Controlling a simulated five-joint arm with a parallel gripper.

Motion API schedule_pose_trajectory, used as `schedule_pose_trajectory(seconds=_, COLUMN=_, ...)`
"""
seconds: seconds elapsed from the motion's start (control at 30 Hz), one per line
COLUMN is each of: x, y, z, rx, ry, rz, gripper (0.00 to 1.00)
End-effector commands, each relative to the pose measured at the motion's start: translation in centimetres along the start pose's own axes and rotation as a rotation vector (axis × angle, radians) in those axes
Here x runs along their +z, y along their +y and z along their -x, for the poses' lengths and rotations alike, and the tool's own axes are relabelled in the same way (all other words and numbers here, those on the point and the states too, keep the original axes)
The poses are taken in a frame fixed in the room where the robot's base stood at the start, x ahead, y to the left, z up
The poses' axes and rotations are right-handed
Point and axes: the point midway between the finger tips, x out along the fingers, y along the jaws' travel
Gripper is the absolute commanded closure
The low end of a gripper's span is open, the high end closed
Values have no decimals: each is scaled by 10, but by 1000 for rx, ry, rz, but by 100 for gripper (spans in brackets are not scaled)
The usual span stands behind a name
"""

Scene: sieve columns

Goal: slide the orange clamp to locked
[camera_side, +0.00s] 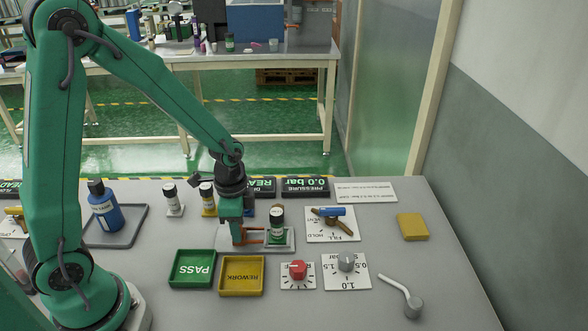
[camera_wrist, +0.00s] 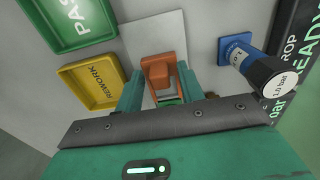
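The orange clamp (camera_wrist: 158,70) lies on a pale plate in the wrist view, between my gripper's two green fingers. In the side view only part of the orange clamp (camera_side: 256,236) shows, low beside my gripper (camera_side: 239,240); my fingers hide the rest. My gripper (camera_wrist: 160,72) looks open in the wrist view, with one finger on each side of the clamp. I cannot tell whether either finger touches it. No locked marking is readable.
A green PASS tray (camera_side: 192,268) and a yellow REWORK tray (camera_side: 241,276) stand in front of the plate.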

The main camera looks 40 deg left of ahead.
Motion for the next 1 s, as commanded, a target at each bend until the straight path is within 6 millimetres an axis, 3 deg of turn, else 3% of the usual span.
schedule_pose_trajectory(seconds=0.17, x=0, y=0, z=0, rx=0, ry=0, rz=0, gripper=62)
schedule_pose_trajectory(seconds=0.4, x=0, y=0, z=0, rx=0, ry=0, rz=0, gripper=100)
schedule_pose_trajectory(seconds=1.0, x=-9, y=0, z=0, rx=0, ry=0, rz=-1, gripper=100)
